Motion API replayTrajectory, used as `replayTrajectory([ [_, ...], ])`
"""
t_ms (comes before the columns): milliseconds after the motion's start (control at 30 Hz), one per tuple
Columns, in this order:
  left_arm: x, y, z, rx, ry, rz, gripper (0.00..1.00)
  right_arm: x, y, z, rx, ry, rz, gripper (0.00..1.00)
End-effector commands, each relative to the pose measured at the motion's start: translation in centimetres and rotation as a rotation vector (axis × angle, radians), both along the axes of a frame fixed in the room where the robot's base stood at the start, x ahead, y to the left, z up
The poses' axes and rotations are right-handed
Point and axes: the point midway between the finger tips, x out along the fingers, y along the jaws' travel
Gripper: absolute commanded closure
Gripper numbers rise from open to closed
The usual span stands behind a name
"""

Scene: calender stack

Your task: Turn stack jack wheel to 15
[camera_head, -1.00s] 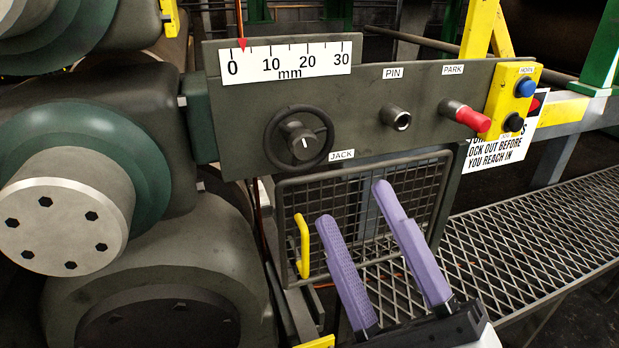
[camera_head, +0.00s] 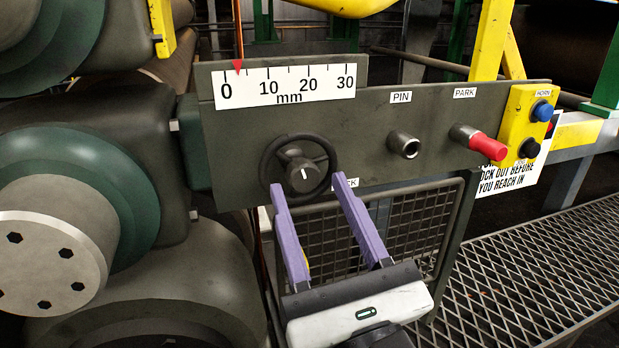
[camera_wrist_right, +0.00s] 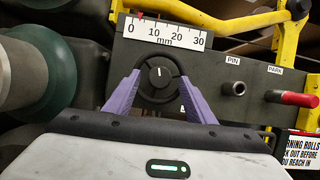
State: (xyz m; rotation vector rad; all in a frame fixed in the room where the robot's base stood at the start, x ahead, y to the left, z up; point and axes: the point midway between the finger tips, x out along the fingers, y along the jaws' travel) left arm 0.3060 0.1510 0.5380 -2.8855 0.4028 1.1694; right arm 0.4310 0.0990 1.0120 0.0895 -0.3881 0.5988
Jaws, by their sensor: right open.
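The dark round jack wheel (camera_head: 300,168) is mounted on the grey panel, its hub mark pointing nearly straight up. Above it is the white mm scale (camera_head: 290,86); the red pointer (camera_head: 238,66) stands a little right of 0. My right gripper (camera_head: 308,183) has two purple fingers, spread apart, with tips at the lower left and lower right of the wheel rim. In the right wrist view the wheel (camera_wrist_right: 160,74) shows between the open fingers. I cannot tell whether they touch it. The JACK label is partly hidden by a finger. My left gripper is not in view.
Right of the wheel are the PIN socket (camera_head: 404,145), the red PARK handle (camera_head: 485,146) and a yellow button box (camera_head: 528,125). A wire mesh guard (camera_head: 410,225) hangs below the panel. Large rollers (camera_head: 50,245) stand close on the left. A grated walkway (camera_head: 540,260) lies right.

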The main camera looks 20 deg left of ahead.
Motion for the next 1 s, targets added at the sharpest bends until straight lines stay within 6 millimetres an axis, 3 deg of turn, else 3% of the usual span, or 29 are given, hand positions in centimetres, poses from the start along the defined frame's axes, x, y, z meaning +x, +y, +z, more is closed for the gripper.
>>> replayTrajectory([
  [467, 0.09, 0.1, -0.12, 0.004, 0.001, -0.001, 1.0, 0.55, 0.67, 0.62, -0.001, -0.001, -0.006, 0.5],
  [700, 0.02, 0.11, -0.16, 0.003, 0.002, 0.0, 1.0, 0.54, 0.65, 0.61, -0.001, -0.001, -0.006, 0.91],
  [1000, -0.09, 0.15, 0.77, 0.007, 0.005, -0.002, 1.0, 0.59, 0.59, 0.86, -0.033, -0.02, -0.006, 0.91],
])
